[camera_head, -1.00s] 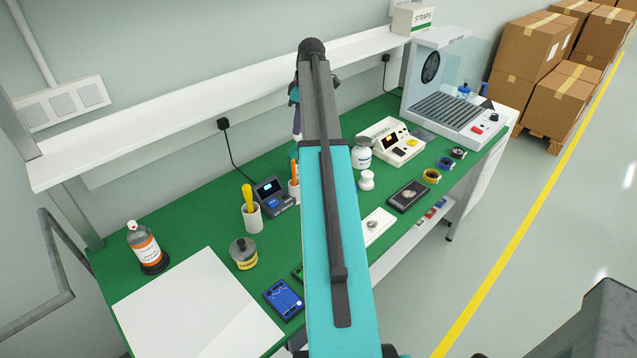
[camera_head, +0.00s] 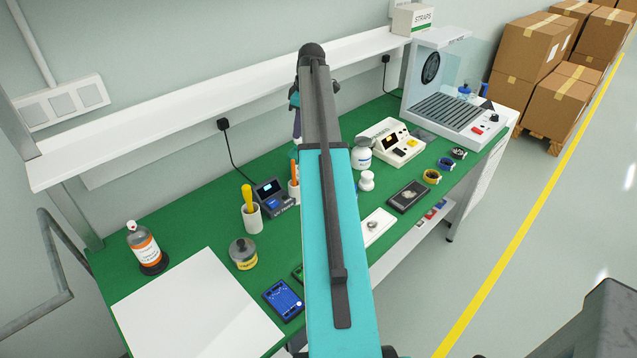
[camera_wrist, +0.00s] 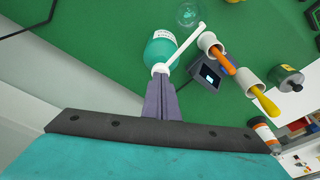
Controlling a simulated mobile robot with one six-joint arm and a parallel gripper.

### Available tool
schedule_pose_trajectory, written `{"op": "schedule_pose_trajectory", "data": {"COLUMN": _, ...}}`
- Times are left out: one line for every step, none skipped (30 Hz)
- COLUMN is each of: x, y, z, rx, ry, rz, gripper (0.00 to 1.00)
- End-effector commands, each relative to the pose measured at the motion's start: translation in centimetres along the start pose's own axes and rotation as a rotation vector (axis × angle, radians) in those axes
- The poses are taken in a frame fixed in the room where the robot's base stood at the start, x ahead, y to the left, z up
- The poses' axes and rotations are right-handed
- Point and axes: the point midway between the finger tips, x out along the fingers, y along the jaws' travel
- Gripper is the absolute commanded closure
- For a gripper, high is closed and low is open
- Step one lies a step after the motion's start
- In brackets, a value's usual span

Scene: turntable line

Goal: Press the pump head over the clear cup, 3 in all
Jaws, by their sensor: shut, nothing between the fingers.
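The pump bottle (camera_wrist: 160,50) is teal with a white label and shows in the wrist view, upper middle. Its white pump head (camera_wrist: 161,69) has a long spout (camera_wrist: 184,48) that reaches up and right toward the clear cup (camera_wrist: 187,14), a round transparent cup at the top edge. My gripper (camera_wrist: 161,76) is shut and empty, with its purple fingertips at the pump head. I cannot tell whether they touch it or hover just over it. In the head view my arm hides the bottle and the cup.
Near the bottle are white holders with an orange-handled tool (camera_wrist: 222,60) and a yellow-handled tool (camera_wrist: 265,100), and a station with a lit screen (camera_wrist: 208,78). A shelf (camera_head: 200,110) runs along the wall behind. A white sheet (camera_head: 200,310) lies at the bench's left.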

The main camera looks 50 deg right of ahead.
Motion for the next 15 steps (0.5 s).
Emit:
{"op": "schedule_pose_trajectory", "data": {"x": 0.0, "y": -0.1, "z": 0.1, "rx": 0.001, "ry": -0.003, "rz": -0.005, "gripper": 1.00}}
{"op": "schedule_pose_trajectory", "data": {"x": -0.1, "y": -0.1, "z": 0.1, "rx": 0.001, "ry": -0.003, "rz": -0.005, "gripper": 1.00}}
{"op": "schedule_pose_trajectory", "data": {"x": -0.2, "y": -0.1, "z": 0.0, "rx": 0.001, "ry": -0.003, "rz": -0.005, "gripper": 1.00}}
{"op": "schedule_pose_trajectory", "data": {"x": -0.4, "y": -0.1, "z": 0.0, "rx": 0.001, "ry": -0.003, "rz": -0.005, "gripper": 1.00}}
{"op": "schedule_pose_trajectory", "data": {"x": -0.5, "y": -0.1, "z": 0.0, "rx": 0.001, "ry": -0.003, "rz": -0.005, "gripper": 1.00}}
{"op": "schedule_pose_trajectory", "data": {"x": -0.7, "y": -0.1, "z": -0.1, "rx": 0.001, "ry": -0.003, "rz": -0.005, "gripper": 1.00}}
{"op": "schedule_pose_trajectory", "data": {"x": -0.8, "y": -0.1, "z": -0.1, "rx": 0.001, "ry": -0.003, "rz": -0.004, "gripper": 1.00}}
{"op": "schedule_pose_trajectory", "data": {"x": -0.9, "y": -0.1, "z": -0.1, "rx": 0.001, "ry": -0.003, "rz": -0.004, "gripper": 1.00}}
{"op": "schedule_pose_trajectory", "data": {"x": -1.1, "y": -0.1, "z": -0.1, "rx": 0.001, "ry": -0.003, "rz": -0.004, "gripper": 1.00}}
{"op": "schedule_pose_trajectory", "data": {"x": -1.2, "y": -0.1, "z": -0.2, "rx": 0.001, "ry": -0.003, "rz": -0.004, "gripper": 1.00}}
{"op": "schedule_pose_trajectory", "data": {"x": -1.3, "y": -0.1, "z": -0.2, "rx": 0.001, "ry": -0.002, "rz": -0.004, "gripper": 1.00}}
{"op": "schedule_pose_trajectory", "data": {"x": -1.5, "y": -0.1, "z": -0.2, "rx": 0.001, "ry": -0.002, "rz": -0.004, "gripper": 1.00}}
{"op": "schedule_pose_trajectory", "data": {"x": -1.6, "y": -0.1, "z": -0.2, "rx": 0.001, "ry": -0.002, "rz": -0.004, "gripper": 1.00}}
{"op": "schedule_pose_trajectory", "data": {"x": -1.7, "y": -0.1, "z": -0.3, "rx": 0.001, "ry": -0.002, "rz": -0.004, "gripper": 1.00}}
{"op": "schedule_pose_trajectory", "data": {"x": -1.9, "y": -0.1, "z": -0.3, "rx": 0.001, "ry": -0.002, "rz": -0.003, "gripper": 1.00}}
